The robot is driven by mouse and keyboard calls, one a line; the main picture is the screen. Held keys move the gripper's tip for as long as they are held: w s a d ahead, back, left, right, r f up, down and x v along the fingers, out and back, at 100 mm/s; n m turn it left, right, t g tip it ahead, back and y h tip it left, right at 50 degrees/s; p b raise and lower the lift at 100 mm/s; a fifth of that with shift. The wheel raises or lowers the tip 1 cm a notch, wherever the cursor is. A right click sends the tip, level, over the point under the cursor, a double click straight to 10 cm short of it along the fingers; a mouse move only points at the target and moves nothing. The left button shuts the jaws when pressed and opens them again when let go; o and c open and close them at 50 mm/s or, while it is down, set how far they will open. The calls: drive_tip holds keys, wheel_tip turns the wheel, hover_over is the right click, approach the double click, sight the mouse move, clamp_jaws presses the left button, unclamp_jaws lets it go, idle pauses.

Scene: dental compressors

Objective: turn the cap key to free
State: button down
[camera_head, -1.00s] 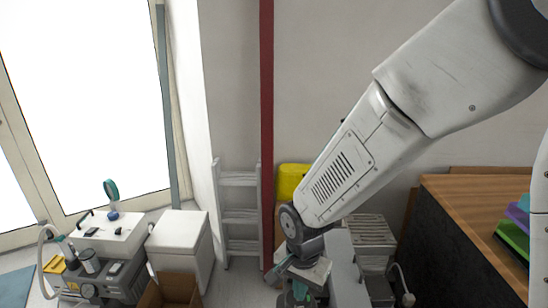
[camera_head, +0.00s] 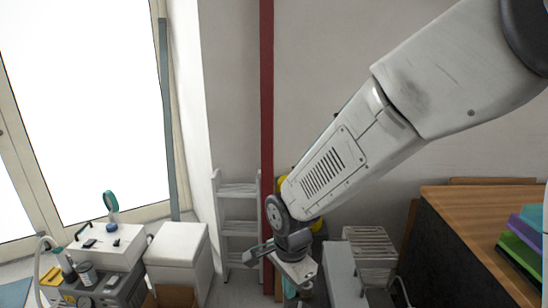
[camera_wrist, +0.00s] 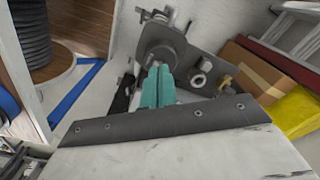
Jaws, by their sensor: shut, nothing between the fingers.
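My gripper (camera_wrist: 158,86) shows in the wrist view as two teal fingers, closed together with nothing between them. Just beyond the fingertips is a dark grey metal plate (camera_wrist: 182,55) with a round boss, a hex fitting (camera_wrist: 199,80) and a small brass-coloured piece (camera_wrist: 226,83). I cannot tell which of these parts, if any, is the cap key, nor whether the fingers touch the plate. In the head view my gripper (camera_head: 290,287) points down at the lower middle, partly hidden by the wrist.
Compressor equipment (camera_head: 105,245) stands at the left beside a white box (camera_head: 178,255). A white ladder (camera_head: 238,220) leans at the wall by a red post (camera_head: 267,120). A wooden-topped counter (camera_head: 470,220) is at the right. The wrist view shows a cardboard box (camera_wrist: 250,70) and yellow object (camera_wrist: 297,112).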

sight(292, 305)
drive_tip(key=shift+m, duration=0.6)
drive_tip(key=shift+f, duration=3.45)
drive_tip(key=shift+w+d, duration=0.2)
drive_tip(key=shift+d, duration=0.35)
drive_tip(key=shift+a, duration=0.1)
drive_tip(key=shift+s+a, duration=0.15)
drive_tip(key=shift+a, duration=0.1)
drive_tip(key=shift+r, duration=0.1)
wheel_tip(292, 305, up, 6)
drive_tip(key=shift+f, duration=0.1)
